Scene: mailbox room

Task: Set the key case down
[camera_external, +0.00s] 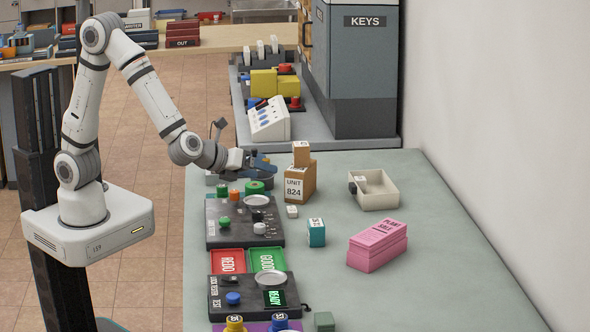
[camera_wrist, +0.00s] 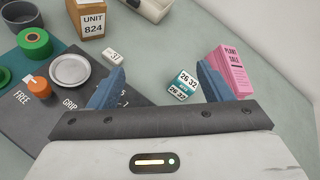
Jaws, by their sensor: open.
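No object in view is plainly marked as the key case. A small teal and white box (camera_external: 316,233) with printed numbers stands on the grey-green table; it also shows in the wrist view (camera_wrist: 183,86), near the right finger. A smaller white block (camera_external: 292,211), marked 37 in the wrist view (camera_wrist: 112,56), lies by the dark panel's edge. My gripper (camera_external: 264,164) is raised over the back of the table, left of the brown UNIT 824 box (camera_external: 297,186). In the wrist view its blue fingers (camera_wrist: 160,85) are spread wide with nothing held between them.
A dark panel (camera_external: 214,238) with knobs and a round dish (camera_external: 257,201) lies at left. Red (camera_external: 228,261) and green (camera_external: 268,259) trays sit before it. A pink stack (camera_external: 377,247) and a cream open tray (camera_external: 385,198) stand at right. Bare table lies between and in front.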

